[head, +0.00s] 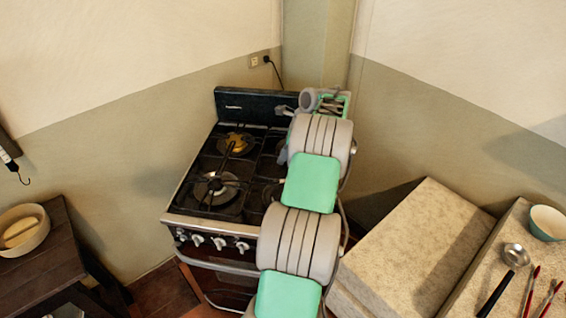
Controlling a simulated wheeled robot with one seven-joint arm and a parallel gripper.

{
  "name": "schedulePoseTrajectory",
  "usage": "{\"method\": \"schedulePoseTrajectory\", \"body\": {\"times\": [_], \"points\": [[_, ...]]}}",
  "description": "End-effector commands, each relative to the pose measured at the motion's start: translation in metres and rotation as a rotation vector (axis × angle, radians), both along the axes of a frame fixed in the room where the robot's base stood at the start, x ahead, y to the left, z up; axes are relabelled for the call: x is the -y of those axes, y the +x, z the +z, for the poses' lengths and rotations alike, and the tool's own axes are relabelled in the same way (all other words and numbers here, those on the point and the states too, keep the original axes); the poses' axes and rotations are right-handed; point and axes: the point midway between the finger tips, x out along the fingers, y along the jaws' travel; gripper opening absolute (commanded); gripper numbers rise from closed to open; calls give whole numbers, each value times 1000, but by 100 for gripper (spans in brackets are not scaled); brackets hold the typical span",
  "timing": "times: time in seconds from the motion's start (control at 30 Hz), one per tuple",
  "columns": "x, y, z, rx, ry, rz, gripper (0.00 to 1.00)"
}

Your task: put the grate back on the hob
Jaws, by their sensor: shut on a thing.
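The hob (204,203) is the black top of a free-standing cooker in the middle. Dark grate bars show over its left half, around a front-left burner (215,188) and a brass-coloured rear-left burner (237,142). My arm crosses the hob's right side and hides much of it. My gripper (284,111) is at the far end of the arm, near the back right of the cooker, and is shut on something. Its fingertips and what they hold are mostly hidden, so I cannot make out the held grate's outline or tilt.
A black backguard (255,107) rises behind the hob, close to the walls. A pale stone-like counter (405,255) stands at the right, with a ladle (514,257), a bowl (548,222) and red-handled tools. A dark wooden table (62,240) with a bowl (22,229) is at the left.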

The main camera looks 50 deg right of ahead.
Motion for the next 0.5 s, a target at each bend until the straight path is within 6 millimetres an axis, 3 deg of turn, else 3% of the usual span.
{"method": "schedulePoseTrajectory", "body": {"times": [0.23,0.5], "points": [[4,4,-30,0,-1,0,0],[4,4,-35,2,-4,1,0]]}}
